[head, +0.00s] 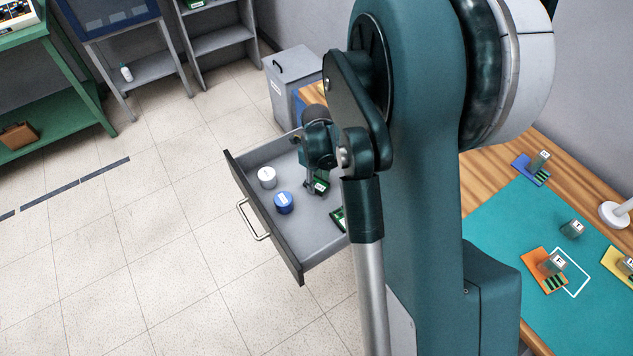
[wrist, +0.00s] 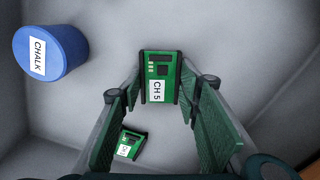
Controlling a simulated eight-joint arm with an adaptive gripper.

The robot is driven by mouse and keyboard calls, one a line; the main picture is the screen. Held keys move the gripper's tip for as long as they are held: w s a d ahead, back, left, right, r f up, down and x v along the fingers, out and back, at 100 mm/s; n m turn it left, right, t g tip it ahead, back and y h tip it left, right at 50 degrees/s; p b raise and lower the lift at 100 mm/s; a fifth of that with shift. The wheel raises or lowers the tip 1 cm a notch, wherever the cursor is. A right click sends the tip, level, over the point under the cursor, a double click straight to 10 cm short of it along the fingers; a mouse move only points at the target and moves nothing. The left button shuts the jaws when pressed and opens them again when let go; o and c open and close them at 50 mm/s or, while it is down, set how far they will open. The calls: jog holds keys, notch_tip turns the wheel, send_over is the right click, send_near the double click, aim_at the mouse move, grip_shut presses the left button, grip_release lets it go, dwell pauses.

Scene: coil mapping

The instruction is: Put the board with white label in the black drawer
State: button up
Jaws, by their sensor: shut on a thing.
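My gripper (head: 313,186) is inside the open drawer's outline, pointing down. In the wrist view my gripper (wrist: 162,85) is shut on a green board (wrist: 160,68) with a white label reading "CH 5"; the board also shows in the head view (head: 320,187). The drawer (head: 262,218) is pulled out, with a black front, a metal handle and a grey inside. How high the held board is above the drawer floor is hard to tell.
A blue cylinder labelled "CHALK" (wrist: 48,52) and a white cylinder (head: 267,177) stand in the drawer. A second green board (wrist: 130,143) lies on its floor, partly hidden by my arm in the head view. A teal mat (head: 500,225) on the wooden bench holds several coloured pieces.

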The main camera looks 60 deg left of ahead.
aim_at(317, 183)
jog(key=shift+f, duration=0.2)
jog(key=o, duration=0.9)
jog(key=shift+c, duration=0.2)
jog(key=shift+r, duration=0.2)
notch_tip(317, 183, up, 12)
jog(key=p, duration=0.1)
jog(key=shift+p, duration=0.4)
dwell(0.7)
